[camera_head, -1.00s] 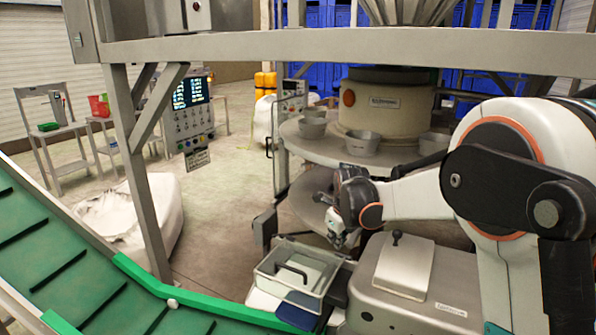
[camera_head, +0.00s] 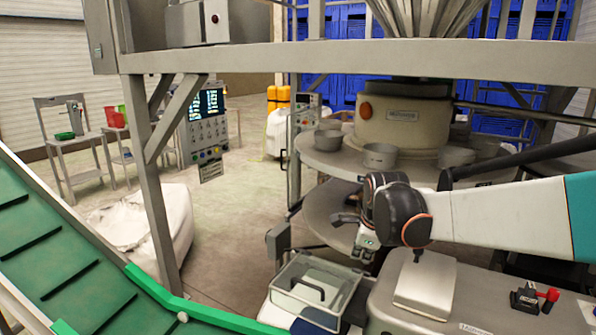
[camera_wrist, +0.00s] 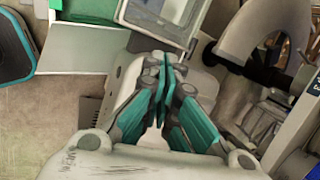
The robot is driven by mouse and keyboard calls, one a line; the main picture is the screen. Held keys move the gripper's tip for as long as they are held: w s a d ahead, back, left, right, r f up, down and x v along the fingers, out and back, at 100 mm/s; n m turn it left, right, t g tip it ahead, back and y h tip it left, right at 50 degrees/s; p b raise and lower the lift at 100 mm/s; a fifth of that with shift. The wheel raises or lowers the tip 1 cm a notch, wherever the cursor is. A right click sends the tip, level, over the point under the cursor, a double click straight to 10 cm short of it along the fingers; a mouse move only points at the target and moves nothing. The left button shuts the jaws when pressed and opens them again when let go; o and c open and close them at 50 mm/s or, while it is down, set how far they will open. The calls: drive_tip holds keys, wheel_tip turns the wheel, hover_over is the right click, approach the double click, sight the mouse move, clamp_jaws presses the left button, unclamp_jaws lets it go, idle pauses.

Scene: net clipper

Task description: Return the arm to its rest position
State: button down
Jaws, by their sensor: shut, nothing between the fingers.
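My arm (camera_head: 500,212) reaches in from the right edge in the head view, nearly level. Its dark wrist joint (camera_head: 400,212) hangs above the left part of a grey metal machine. My gripper (camera_wrist: 163,62) shows in the wrist view with its teal fingers close together and nothing held. In the head view the gripper is small and partly hidden by the wrist, so its fingertips are not clear there. A clear lidded bin (camera_head: 287,303) stands below and to the left of the wrist, apart from it.
The grey machine (camera_head: 470,300) has a raised cover and a red-handled part (camera_head: 548,296) on top. A round table (camera_head: 325,160) with metal bowls stands behind the arm. A steel post (camera_head: 150,190) and green conveyor (camera_head: 60,255) lie left. Open floor lies beyond the post.

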drive_tip(key=s+d+r+n+t+b, duration=0.1)
drive_tip(key=s+d+r+n+b, duration=0.15)
drive_tip(key=s+n, duration=1.1)
drive_tip(key=s+f+n+b, duration=0.1)
drive_tip(key=s+f+n, duration=0.2)
drive_tip(key=s, duration=0.5)
drive_tip(key=s+d+f+n+t, duration=0.1)
drive_tip(key=s+f+n, duration=0.2)
drive_tip(key=s+n, duration=0.2)
drive_tip(key=s, duration=0.3)
drive_tip(key=shift+s+d+b, duration=0.15)
drive_tip(key=shift+d+b, duration=0.1)
drive_tip(key=shift+b, duration=0.1)
